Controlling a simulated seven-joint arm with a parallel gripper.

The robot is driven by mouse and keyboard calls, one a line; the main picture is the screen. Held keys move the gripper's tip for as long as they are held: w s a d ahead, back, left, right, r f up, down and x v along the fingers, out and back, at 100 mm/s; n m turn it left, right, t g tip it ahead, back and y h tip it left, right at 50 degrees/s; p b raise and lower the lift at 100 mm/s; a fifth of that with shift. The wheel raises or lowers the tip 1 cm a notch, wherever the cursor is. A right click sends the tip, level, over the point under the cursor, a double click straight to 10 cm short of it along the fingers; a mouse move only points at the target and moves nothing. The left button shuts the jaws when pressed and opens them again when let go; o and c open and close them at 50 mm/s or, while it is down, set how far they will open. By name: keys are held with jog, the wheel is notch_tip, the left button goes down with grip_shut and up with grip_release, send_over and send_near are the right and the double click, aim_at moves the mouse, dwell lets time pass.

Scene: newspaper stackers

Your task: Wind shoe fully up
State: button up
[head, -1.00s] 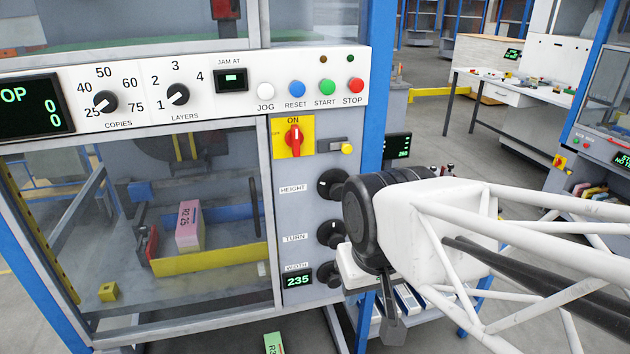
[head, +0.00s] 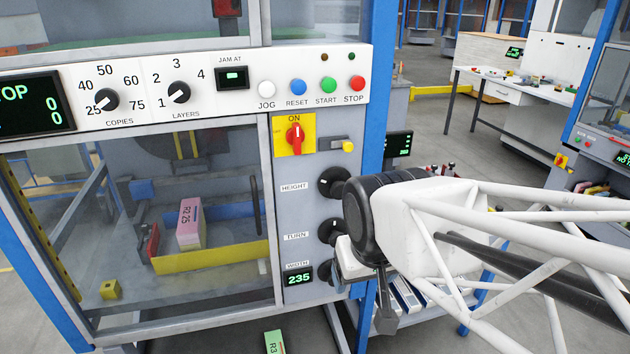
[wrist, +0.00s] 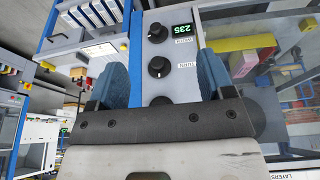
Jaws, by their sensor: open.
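The grey control panel carries three black knobs in a column: HEIGHT (head: 330,184) on top, TURN (head: 328,231) below it, and WIDTH (head: 335,284) lowest, mostly covered by my arm. In the wrist view, upside down, the WIDTH knob (wrist: 155,30) and TURN knob (wrist: 158,66) show, with a third dark knob (wrist: 160,100) partly hidden at my gripper's base. My gripper (wrist: 162,76) is open, its two blue fingers spread on either side of the knob column, holding nothing visible. In the head view my arm hides the fingers. I cannot identify the shoe.
A red-and-yellow ON switch (head: 294,135) sits above the knobs. The WIDTH display (head: 299,279) reads 235. Behind the window, a pink bundle (head: 190,224) stands near a yellow bar (head: 212,258). A blue frame post (head: 380,90) borders the panel's right side.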

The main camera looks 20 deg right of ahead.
jog(key=w+d+f+t, duration=0.1)
jog(key=w+d+t, duration=0.1)
jog(key=w, duration=0.4)
jog(key=w+d+f+t, duration=0.1)
jog(key=w+f+t, duration=0.15)
jog(key=w, duration=0.25)
jog(key=t, duration=0.8)
send_near(341, 193)
jog(key=w+f, duration=0.2)
jog(key=shift+w+d+r+t, duration=0.1)
jog(key=shift+w+r+t, duration=0.05)
jog(key=shift+w+t, duration=0.6)
jog(key=shift+s, duration=0.1)
jog(key=shift+w, duration=3.85)
